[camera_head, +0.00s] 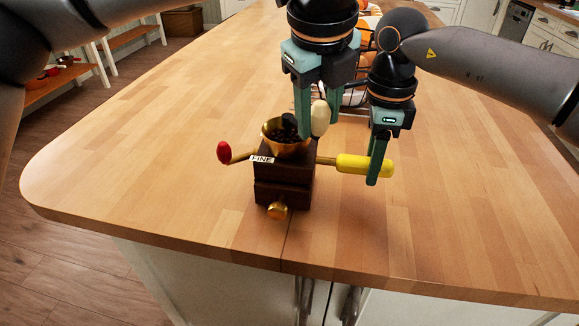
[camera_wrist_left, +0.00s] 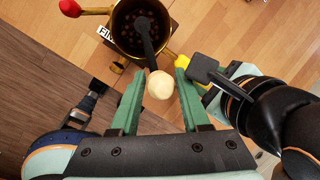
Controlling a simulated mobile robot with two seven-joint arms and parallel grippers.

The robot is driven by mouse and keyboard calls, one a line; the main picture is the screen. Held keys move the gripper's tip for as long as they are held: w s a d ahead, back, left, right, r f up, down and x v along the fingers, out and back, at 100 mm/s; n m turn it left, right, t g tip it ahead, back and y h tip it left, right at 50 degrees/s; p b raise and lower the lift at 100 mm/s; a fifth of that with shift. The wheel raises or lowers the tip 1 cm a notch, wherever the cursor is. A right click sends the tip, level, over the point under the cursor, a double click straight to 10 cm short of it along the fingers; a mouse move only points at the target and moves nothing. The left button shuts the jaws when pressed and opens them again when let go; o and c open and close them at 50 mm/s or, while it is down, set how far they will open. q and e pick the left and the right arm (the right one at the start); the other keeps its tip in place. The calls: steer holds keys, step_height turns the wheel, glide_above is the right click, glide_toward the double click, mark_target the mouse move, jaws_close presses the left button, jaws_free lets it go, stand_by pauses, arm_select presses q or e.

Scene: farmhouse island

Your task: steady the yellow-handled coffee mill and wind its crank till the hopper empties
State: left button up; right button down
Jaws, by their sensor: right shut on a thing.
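The coffee mill (camera_head: 283,180) stands upright on the wooden island top, with a dark wood body, a "FINE" label and a brass hopper (camera_head: 272,145). Dark beans show inside the hopper in the left wrist view (camera_wrist_left: 125,42). A dark crank arm (camera_wrist_left: 146,42) runs to a cream knob (camera_wrist_left: 160,85). My left gripper (camera_head: 317,125) is open, its fingers either side of the cream knob with a gap showing. The yellow handle (camera_head: 352,163) sticks out to the right, and my right gripper (camera_head: 376,172) is shut on it. A red knob (camera_head: 224,152) sticks out left.
A wire rack (camera_head: 355,97) with orange round things stands behind the grippers, partly hidden by them. The island top (camera_head: 130,150) is clear to the left and right. Its front edge lies close before the mill.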

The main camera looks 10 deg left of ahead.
arm_select(q)
steer(key=shift+w+r, duration=0.2)
steer(key=shift+r, duration=3.5)
steer(key=shift+s+f, duration=0.15)
steer(key=shift+f, duration=0.05)
steer(key=m, duration=0.1)
steer(key=s+m, duration=0.1)
steer(key=m, duration=0.1)
steer(key=shift+d+r+m, duration=0.15)
steer(key=shift+r+m, duration=0.15)
steer(key=shift+r, duration=0.1)
steer(key=shift+w+f+m, duration=0.2)
steer(key=shift+f+m, duration=0.65)
steer(key=shift+f, duration=0.45)
steer(key=shift+w+f+m, duration=0.25)
steer(key=shift+f+m, duration=0.65)
steer(key=shift+f, duration=0.45)
steer(key=shift+w+f+m, duration=0.2)
steer(key=shift+f+m, duration=0.65)
steer(key=shift+f, duration=0.45)
steer(key=shift+d, duration=0.1)
jaws_close()
